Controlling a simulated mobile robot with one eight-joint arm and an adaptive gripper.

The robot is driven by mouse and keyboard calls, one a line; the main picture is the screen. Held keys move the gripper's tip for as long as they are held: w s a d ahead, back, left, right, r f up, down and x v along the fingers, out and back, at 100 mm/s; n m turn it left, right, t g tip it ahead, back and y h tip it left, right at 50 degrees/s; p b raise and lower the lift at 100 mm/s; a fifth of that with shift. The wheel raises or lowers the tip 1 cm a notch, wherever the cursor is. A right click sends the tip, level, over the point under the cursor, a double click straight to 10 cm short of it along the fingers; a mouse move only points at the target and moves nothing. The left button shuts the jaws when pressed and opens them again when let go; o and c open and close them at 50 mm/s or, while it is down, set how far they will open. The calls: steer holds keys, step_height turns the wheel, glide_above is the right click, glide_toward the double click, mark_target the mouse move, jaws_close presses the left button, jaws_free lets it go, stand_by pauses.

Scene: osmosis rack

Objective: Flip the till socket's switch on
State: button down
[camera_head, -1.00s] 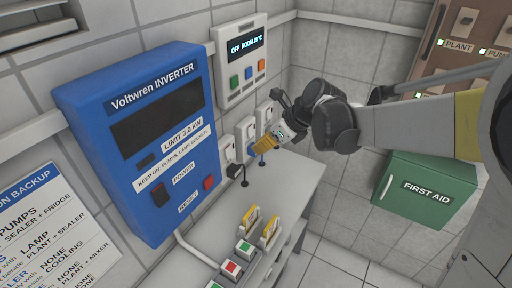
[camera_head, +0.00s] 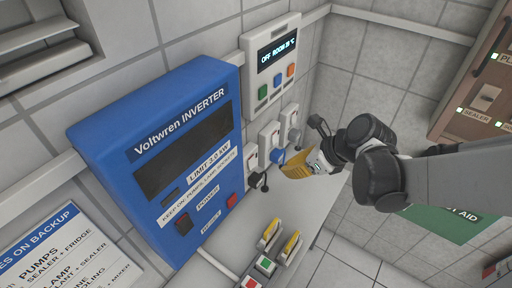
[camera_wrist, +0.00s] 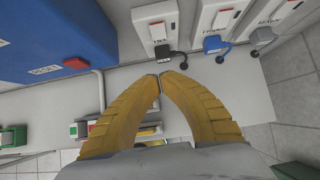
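Three white wall sockets stand in a row: a left one with a black plug (camera_wrist: 167,52), a middle one with a blue plug (camera_wrist: 215,44) and a right one with a grey plug (camera_wrist: 262,38). The left socket (camera_wrist: 153,17) has a short label, perhaps TILL, too small to read surely. A red switch (camera_wrist: 225,18) shows on the middle socket; the switch positions cannot be told. My gripper (camera_wrist: 161,77) has its yellow fingertips together, empty, over the counter and short of the left socket. In the head view my gripper (camera_head: 286,171) is just right of the sockets.
The blue inverter (camera_head: 165,150) with red buttons juts from the wall left of the sockets. A control panel (camera_head: 270,65) hangs above them. Yellow-handled levers (camera_head: 280,240) and push buttons stand on the counter (camera_head: 310,200).

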mark_target(252, 162)
steer(key=shift+w+a+r+b+x, duration=0.3)
steer(key=shift+b+x, duration=0.25)
steer(key=shift+x, duration=1.6)
steer(key=shift+w+a+r+b+x, duration=0.25)
steer(key=shift+b+x, duration=0.35)
steer(key=shift+x, duration=1.55)
steer(key=shift+w+a+r+b+x, duration=0.2)
steer(key=shift+a+r+b+x, duration=0.25)
steer(key=shift+x, duration=1.7)
steer(key=shift+d+f, duration=0.1)
steer(key=shift+w+a+f+b, duration=0.35)
steer(key=shift+f+b, duration=0.1)
steer(key=shift+b, duration=0.6)
steer(key=shift+s+r+p, duration=0.1)
steer(key=shift+r+p, duration=0.2)
steer(key=shift+p, duration=0.05)
steer(key=shift+r, duration=0.1)
